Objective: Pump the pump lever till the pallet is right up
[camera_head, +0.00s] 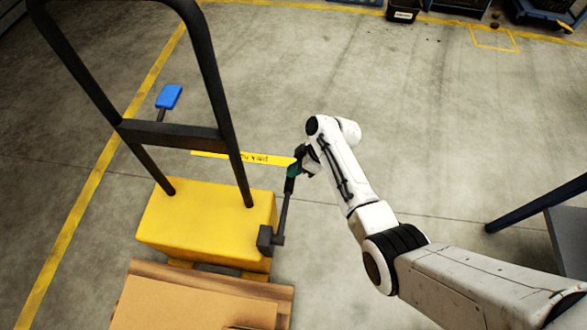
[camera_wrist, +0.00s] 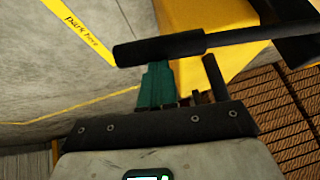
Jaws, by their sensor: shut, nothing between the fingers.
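The pump lever (camera_head: 283,215) is a dark rod on the right side of the yellow lift truck body (camera_head: 205,225). It rises from a dark block and leans slightly right. Its thicker black grip crosses the wrist view (camera_wrist: 160,49). My gripper (camera_head: 293,170) is at the lever's upper end, its teal fingers shut and empty. In the wrist view my gripper (camera_wrist: 156,80) has its fingertips right at the grip; whether they touch it I cannot tell. The wooden pallet (camera_head: 284,293) lies at the bottom edge under a cardboard load (camera_head: 190,305); its height is unclear.
A black handle frame (camera_head: 180,135) stands on the truck. A blue pedal-like piece (camera_head: 168,96) shows behind it. Yellow floor lines and a "park here" strip (camera_head: 240,158) mark the floor. Dark crates (camera_head: 403,10) stand far back. The floor behind my arm is clear.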

